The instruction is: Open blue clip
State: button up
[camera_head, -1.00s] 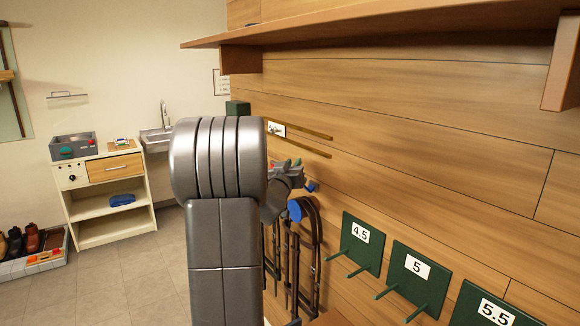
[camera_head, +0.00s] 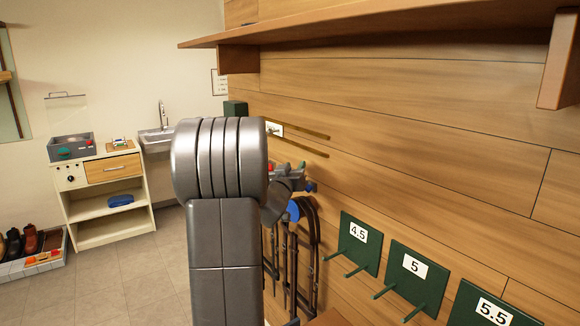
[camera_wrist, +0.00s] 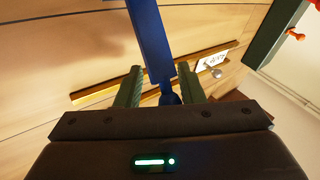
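A blue bar (camera_wrist: 152,38), which looks like the blue clip, runs from the top of the wrist view down to a narrower blue piece between my fingers. My gripper (camera_wrist: 160,78) has two green ridged fingers, one on each side of it. They look apart, with a gap at the left; the bar lies nearer the right finger, and I cannot tell whether it touches. In the head view my gripper (camera_head: 291,172) is by the wood wall, partly hidden behind my arm. A small blue piece (camera_head: 311,188) shows just right of it.
A blue disc (camera_head: 293,211) and dark straps (camera_head: 312,235) hang on the wall below my gripper. Green numbered plates (camera_head: 413,274) with pegs stick out at the lower right. A wooden shelf (camera_head: 400,22) overhangs above.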

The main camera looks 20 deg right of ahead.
jog(key=shift+o, duration=0.2)
jog(key=shift+d, duration=0.25)
jog(key=shift+a+r, duration=0.25)
jog(key=shift+a, duration=0.1)
jog(key=b+v, duration=0.3)
jog(key=v, duration=1)
jog(key=shift+s+a+f, duration=0.15)
jog(key=shift+s+a, duration=0.05)
jog(key=shift+s, duration=0.15)
jog(key=c, duration=0.3)
jog(key=shift+t+y, duration=0.3)
jog(key=shift+y, duration=0.5)
jog(key=p+v, duration=0.1)
jog(key=v, duration=0.3)
jog(key=p+v, duration=0.1)
jog(key=v, duration=0.1)
jog(key=shift+s+r+p, duration=0.35)
jog(key=shift+r, duration=0.05)
grip_shut()
jog(key=p+x, duration=0.4)
jog(key=x, duration=1)
jog(key=shift+f, duration=0.2)
